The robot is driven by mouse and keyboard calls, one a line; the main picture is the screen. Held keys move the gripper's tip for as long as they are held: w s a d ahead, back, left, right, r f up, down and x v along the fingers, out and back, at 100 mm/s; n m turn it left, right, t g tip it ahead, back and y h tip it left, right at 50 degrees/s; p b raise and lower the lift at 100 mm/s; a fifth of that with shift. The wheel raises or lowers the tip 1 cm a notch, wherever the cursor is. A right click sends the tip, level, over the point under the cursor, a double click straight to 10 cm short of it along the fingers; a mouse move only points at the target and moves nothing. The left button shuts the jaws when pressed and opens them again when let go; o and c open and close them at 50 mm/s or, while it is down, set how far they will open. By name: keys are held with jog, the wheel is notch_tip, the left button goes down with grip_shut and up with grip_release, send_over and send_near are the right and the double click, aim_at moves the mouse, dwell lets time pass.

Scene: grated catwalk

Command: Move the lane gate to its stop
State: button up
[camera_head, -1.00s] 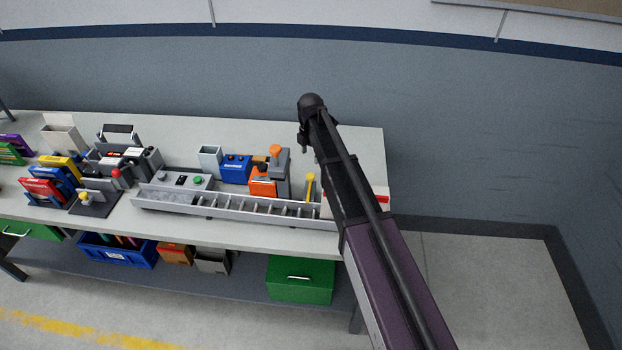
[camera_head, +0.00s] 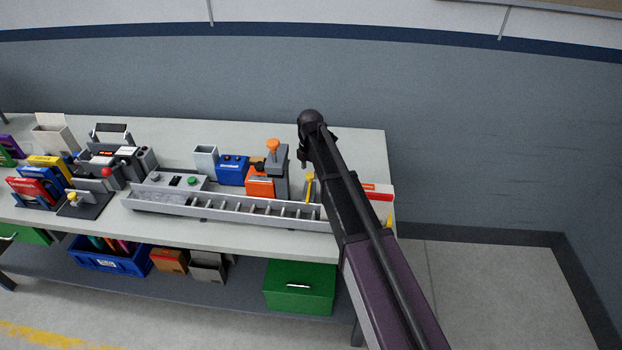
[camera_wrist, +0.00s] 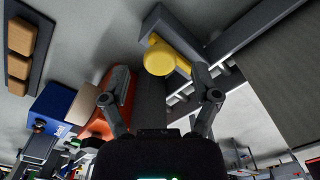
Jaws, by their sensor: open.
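The lane gate appears to be the part with a yellow handle (camera_head: 309,187), standing at the right part of a long grey channel (camera_head: 160,203) with several dividers. In the wrist view, the yellow knob (camera_wrist: 159,59) lies ahead of my gripper (camera_wrist: 160,72), roughly between the two fingertips. My gripper is open, and the fingers do not appear closed on the knob. In the head view, my gripper (camera_head: 303,143) hangs over the bench above and behind the yellow handle. The channel's right end is hidden by my arm, and I cannot make out a stop.
An orange-and-grey device (camera_head: 262,183) and a blue box (camera_head: 232,171) stand left of the handle, close to my gripper. A control panel (camera_head: 175,182) sits behind the channel. A white-and-red block (camera_head: 379,191) is right of my arm. Several items crowd the bench's left side.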

jog(key=shift+f+b, duration=0.5)
jog(key=shift+f, duration=0.3)
